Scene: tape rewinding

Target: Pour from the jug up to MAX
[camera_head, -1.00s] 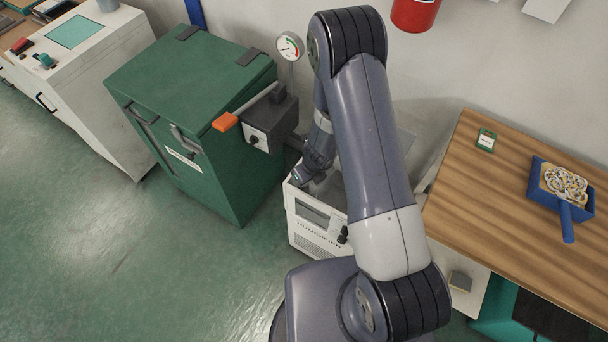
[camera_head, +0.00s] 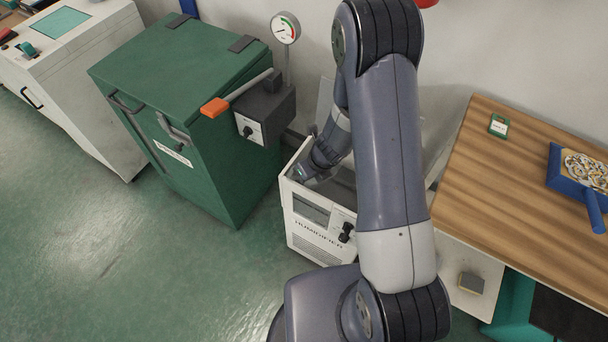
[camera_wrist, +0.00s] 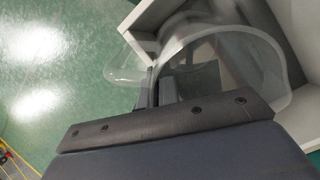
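A clear, see-through jug (camera_wrist: 270,62) shows in the wrist view, its curved rim and wall spreading to both sides of my gripper (camera_wrist: 172,88). The gripper's dark fingers appear closed on the jug, though the grip itself is partly hidden. In the head view my gripper (camera_head: 306,172) is at the upper left of the white humidifier (camera_head: 318,238), over its open top. The jug is hard to make out there. The humidifier's lid is raised at the back, and its inside is largely hidden by my arm. No MAX mark or water level can be read.
A green cabinet (camera_head: 180,70) with an orange-ended lever (camera_head: 215,107) and a dial gauge (camera_head: 286,27) stands left of the humidifier. A wooden bench (camera_head: 480,190) with a blue dustpan (camera_head: 561,180) is at right. Green floor is clear in front.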

